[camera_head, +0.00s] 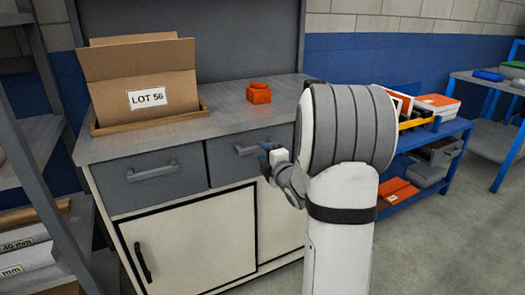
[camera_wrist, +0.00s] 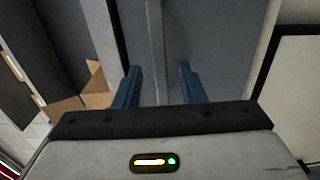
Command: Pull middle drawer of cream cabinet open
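The cream cabinet (camera_head: 190,240) has a row of grey drawers below its worktop. The middle drawer (camera_head: 225,167) looks shut, its front level with the left drawer (camera_head: 150,178). Its bar handle (camera_head: 250,149) is partly covered by my gripper (camera_head: 267,160). In the wrist view the two blue fingers of my gripper (camera_wrist: 157,78) are apart. The grey handle bar (camera_wrist: 154,35) runs between them, with a gap on each side. Any drawer farther right is hidden behind my arm.
An open cardboard box (camera_head: 140,85) marked LOT 56 and an orange object (camera_head: 258,93) stand on the worktop (camera_head: 225,115). A shelf unit (camera_head: 30,150) is at the left. A blue shelf (camera_head: 432,135) with boxes stands at the right. Floor is free at the lower right.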

